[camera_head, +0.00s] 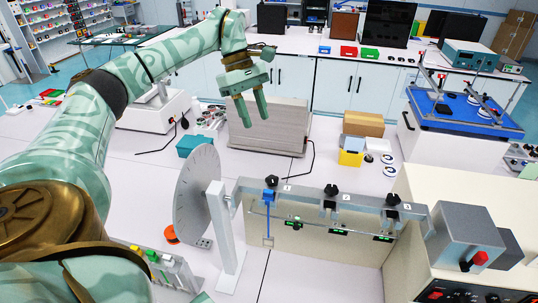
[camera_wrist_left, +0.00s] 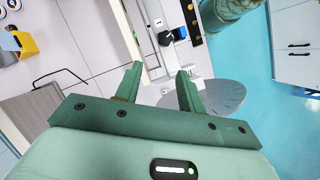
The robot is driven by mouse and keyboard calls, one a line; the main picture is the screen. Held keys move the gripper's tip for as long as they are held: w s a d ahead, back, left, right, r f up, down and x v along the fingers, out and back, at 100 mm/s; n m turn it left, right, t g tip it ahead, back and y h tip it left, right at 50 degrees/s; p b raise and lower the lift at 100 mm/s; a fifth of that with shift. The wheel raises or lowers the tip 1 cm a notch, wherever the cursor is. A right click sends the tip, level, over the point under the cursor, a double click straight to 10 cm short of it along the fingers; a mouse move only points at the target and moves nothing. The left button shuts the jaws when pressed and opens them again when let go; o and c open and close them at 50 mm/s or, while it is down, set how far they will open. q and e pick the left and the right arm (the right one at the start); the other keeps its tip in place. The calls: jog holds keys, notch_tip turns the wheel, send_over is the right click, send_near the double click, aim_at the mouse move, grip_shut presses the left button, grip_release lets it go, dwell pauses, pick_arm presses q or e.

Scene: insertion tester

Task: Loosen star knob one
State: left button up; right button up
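Star knob one (camera_head: 272,181) is the black knob at the left end of the grey insertion tester rail (camera_head: 310,190), beside a small label "1". A blue piece (camera_head: 268,196) with a thin rod sits just below it. In the left wrist view a black knob (camera_wrist_left: 165,38) beside a blue piece shows beyond the fingertips; it appears to be star knob one. My left gripper (camera_head: 256,120) is open and empty, above and behind the rail, apart from the knob. Its two fingers also show in the left wrist view (camera_wrist_left: 160,70). My right gripper is not in view.
Two more black knobs, the middle one (camera_head: 331,190) and the right one (camera_head: 393,199), stand on the same rail. A grey round disc (camera_head: 196,190) on a white stand is left of it. A grey box (camera_head: 268,135) lies behind. A cream machine (camera_head: 430,205) stands right.

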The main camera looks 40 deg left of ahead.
pick_arm(q)
send_near(273, 179)
jog(key=x, duration=0.7)
jog(key=shift+d+f, duration=0.2)
jog(key=shift+f, duration=0.15)
jog(key=shift+a+f, duration=0.1)
jog(key=shift+f, duration=0.05)
jog(key=c, duration=0.7)
